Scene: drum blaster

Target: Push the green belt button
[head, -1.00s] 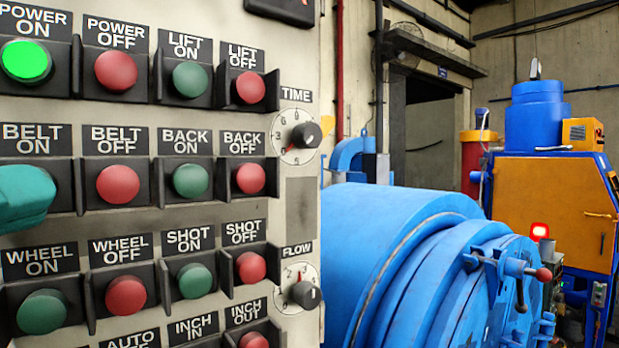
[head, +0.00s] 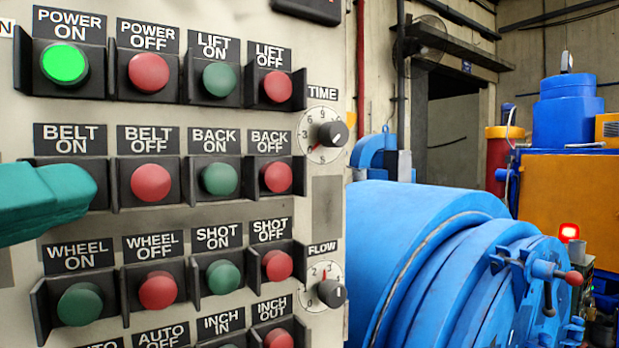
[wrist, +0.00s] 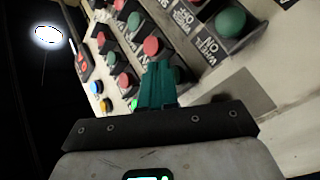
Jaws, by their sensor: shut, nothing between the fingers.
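The BELT ON label (head: 70,139) is at the left of the control panel, in the second row. The green belt button under it is hidden behind my gripper in the head view. My gripper (head: 80,190) has teal fingers, shut and empty, lying across the button's black housing. I cannot tell whether the fingertips touch the button. In the wrist view my shut fingers (wrist: 158,80) point at the panel, beside red and green buttons. The BELT OFF button (head: 151,182), red, is just right of my fingertips.
The lit green POWER ON button (head: 65,63) is above, and the green WHEEL ON button (head: 80,304) below. The TIME dial (head: 331,134) and FLOW dial (head: 330,292) stick out at the panel's right. A large blue machine (head: 430,260) stands right of the panel.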

